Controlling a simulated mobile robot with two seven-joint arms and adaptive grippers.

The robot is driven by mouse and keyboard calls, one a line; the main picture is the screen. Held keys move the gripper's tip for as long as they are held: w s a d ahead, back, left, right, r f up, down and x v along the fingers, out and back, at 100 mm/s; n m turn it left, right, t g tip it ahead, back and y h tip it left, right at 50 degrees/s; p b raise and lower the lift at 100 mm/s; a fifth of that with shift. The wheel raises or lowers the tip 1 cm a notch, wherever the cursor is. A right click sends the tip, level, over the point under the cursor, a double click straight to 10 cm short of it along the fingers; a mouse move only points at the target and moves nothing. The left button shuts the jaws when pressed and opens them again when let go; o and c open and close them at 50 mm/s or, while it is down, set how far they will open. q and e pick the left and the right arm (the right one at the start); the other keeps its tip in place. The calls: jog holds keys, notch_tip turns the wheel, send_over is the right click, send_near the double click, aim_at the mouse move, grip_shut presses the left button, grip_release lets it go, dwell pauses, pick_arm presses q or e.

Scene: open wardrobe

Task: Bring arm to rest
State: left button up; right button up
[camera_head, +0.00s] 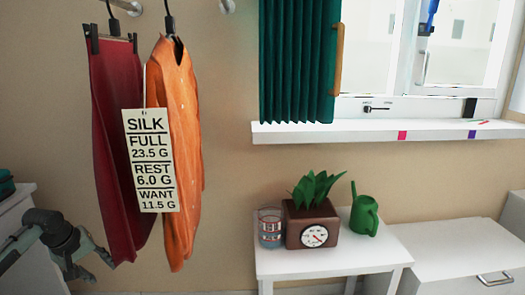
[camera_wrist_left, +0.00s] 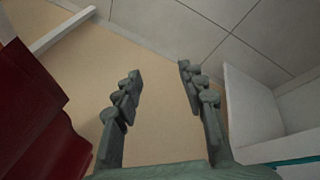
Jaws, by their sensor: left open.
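My left gripper (camera_head: 99,268) is at the lower left of the head view, by the lower end of the dark red hanging garment (camera_head: 112,150). In the left wrist view its two fingers (camera_wrist_left: 160,72) are spread apart with nothing between them. Red cloth (camera_wrist_left: 30,110) shows to the left of the fingers there, apart from them. My left arm comes in low from the left edge. My right gripper is in neither view.
An orange garment (camera_head: 183,100) with a SILK tag (camera_head: 150,160) hangs beside the red one. A white table (camera_head: 330,258) holds a glass (camera_head: 270,228), a potted plant with dial (camera_head: 312,222) and a green watering can (camera_head: 364,215). A white cabinet (camera_head: 30,265) stands at left.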

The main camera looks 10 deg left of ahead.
pick_arm(q)
jog(key=w+a+r+m+t+y, duration=0.2)
jog(key=w+a+r+m+y, duration=0.1)
jog(key=a+r+m+y, duration=0.4)
jog(key=w+a+r+m+t+y, duration=0.25)
jog(key=a+r+m, duration=0.2)
jog(key=a, duration=0.35)
jog(key=s+d+f+m+g+h, duration=0.15)
jog(key=s+d+f, duration=0.35)
jog(key=f, duration=0.5)
jog(key=s+d+f+n+g+h, duration=0.1)
jog(key=s+d+f+h, duration=0.15)
jog(key=d+f, duration=0.6)
jog(key=s+d+f+m+g+h, duration=0.1)
jog(key=s+d+f, duration=0.4)
jog(key=f, duration=0.7)
jog(key=s+d+f+g+h, duration=0.1)
jog(key=s+d+f, duration=0.6)
jog(key=s+d, duration=0.3)
jog(key=s+d+f+g+h, duration=0.2)
jog(key=s+d+f, duration=0.6)
jog(key=s+d, duration=0.2)
jog(key=shift+s+d+n, duration=0.3)
jog(key=shift+d+n, duration=0.1)
jog(key=shift+d, duration=0.4)
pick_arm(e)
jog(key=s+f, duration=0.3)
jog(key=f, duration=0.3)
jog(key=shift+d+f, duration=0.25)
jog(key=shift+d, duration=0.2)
